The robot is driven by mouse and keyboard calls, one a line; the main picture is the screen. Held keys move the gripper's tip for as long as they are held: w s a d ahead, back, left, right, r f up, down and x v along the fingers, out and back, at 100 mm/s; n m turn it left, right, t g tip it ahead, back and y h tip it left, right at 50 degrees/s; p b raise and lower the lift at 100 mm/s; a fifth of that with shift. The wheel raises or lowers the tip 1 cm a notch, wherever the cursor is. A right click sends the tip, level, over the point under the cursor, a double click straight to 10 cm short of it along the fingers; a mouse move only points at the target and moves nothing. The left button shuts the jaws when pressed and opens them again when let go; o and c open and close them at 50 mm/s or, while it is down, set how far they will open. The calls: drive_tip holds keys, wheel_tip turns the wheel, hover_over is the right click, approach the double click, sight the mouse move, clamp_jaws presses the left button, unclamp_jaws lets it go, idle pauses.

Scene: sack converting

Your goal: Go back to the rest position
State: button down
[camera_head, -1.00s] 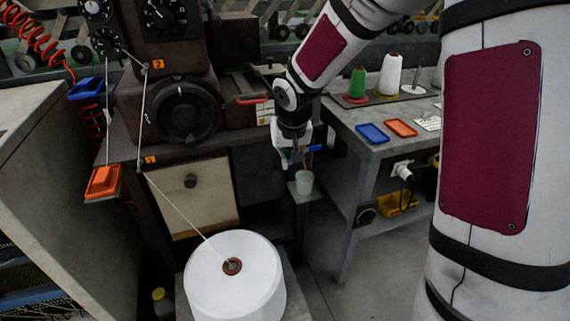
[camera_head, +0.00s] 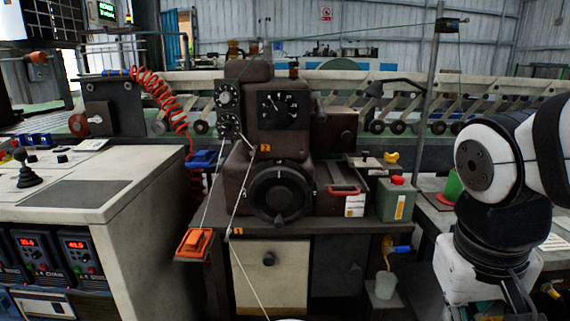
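My arm stands at the right of the head view, bent downward. My gripper (camera_head: 516,298) hangs below the dark wrist at the lower right. Its fingers are dark, partly cut off by the bottom edge, and their opening is not clear. A pale cup (camera_head: 385,285) stands on a small stand to the left of my gripper, clearly apart from it. A blue-handled tool (camera_head: 399,249) shows just above the cup; its lower end is hard to make out.
A dark sewing machine head (camera_head: 275,150) stands on a bench in the middle. A control desk (camera_head: 80,190) is at the left. A green can (camera_head: 397,200) stands right of the machine. A side table (camera_head: 432,222) lies partly behind my arm.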

drive_tip(key=s+a+n+y, duration=0.1)
drive_tip(key=s+a+y, duration=0.15)
drive_tip(key=s, duration=0.95)
wheel_tip(320, 180, up, 21)
drive_tip(key=t+p, duration=0.2)
drive_tip(key=p, duration=1.7)
drive_tip(key=shift+a+f+t+p, duration=0.15)
drive_tip(key=shift+t+p, duration=0.15)
